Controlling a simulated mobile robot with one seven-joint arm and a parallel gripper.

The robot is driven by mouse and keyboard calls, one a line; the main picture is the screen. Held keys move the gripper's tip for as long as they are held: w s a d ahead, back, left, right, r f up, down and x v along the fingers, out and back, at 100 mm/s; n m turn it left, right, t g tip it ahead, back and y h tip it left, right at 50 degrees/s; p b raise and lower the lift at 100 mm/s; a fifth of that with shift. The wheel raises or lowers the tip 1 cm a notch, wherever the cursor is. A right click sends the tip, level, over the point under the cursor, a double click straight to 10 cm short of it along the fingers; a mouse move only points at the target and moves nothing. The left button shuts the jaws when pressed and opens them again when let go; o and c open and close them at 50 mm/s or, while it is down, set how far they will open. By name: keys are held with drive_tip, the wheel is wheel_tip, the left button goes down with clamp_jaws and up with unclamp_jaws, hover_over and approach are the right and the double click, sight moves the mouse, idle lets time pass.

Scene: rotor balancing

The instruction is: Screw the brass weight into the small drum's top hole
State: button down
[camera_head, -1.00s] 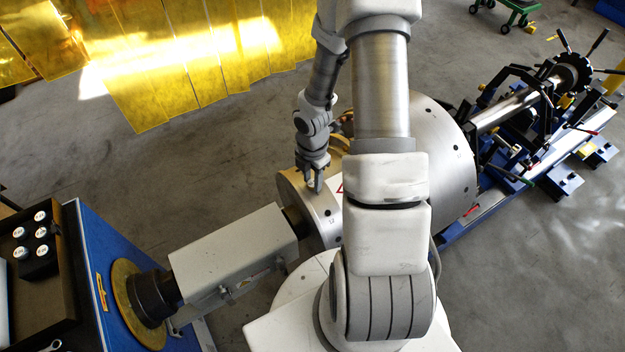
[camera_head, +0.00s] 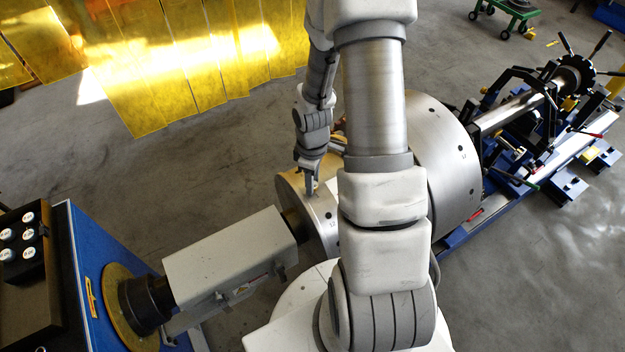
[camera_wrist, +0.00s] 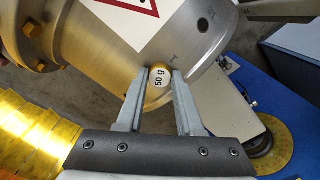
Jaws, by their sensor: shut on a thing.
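The small drum (camera_head: 322,215) is a bare metal cylinder below my gripper in the head view. Its curved, brushed side (camera_wrist: 190,48) fills the upper middle of the wrist view, with a warning label and a dark hole. My gripper (camera_head: 311,190) points down at the drum's top. In the wrist view my gripper (camera_wrist: 158,80) is shut on the brass weight (camera_wrist: 159,77), a small round piece with a white face marked "50 g". The weight is at the drum's surface; I cannot tell how deep it sits. The hole under it is hidden.
A black case (camera_head: 50,290) with several white-topped weights stands at the left on a blue cabinet. A grey drive housing (camera_head: 222,255) lies left of the drum. The large drum (camera_head: 450,165) is to the right. Yellow curtains (camera_head: 190,60) hang behind, with open floor before them.

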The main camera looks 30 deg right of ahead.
drive_tip(key=shift+f+m+b, duration=0.2)
drive_tip(key=shift+m+b, duration=0.35)
drive_tip(key=shift+m, duration=0.65)
drive_tip(key=m+b, duration=0.1)
drive_tip(key=m, duration=0.7)
drive_tip(key=shift+r+b, duration=0.1)
drive_tip(key=shift+b, duration=0.25)
drive_tip(key=m, duration=0.5)
drive_tip(key=c, duration=1)
unclamp_jaws()
drive_tip(key=shift+m, duration=0.6)
drive_tip(key=o, duration=0.5)
drive_tip(key=shift+o, duration=0.2)
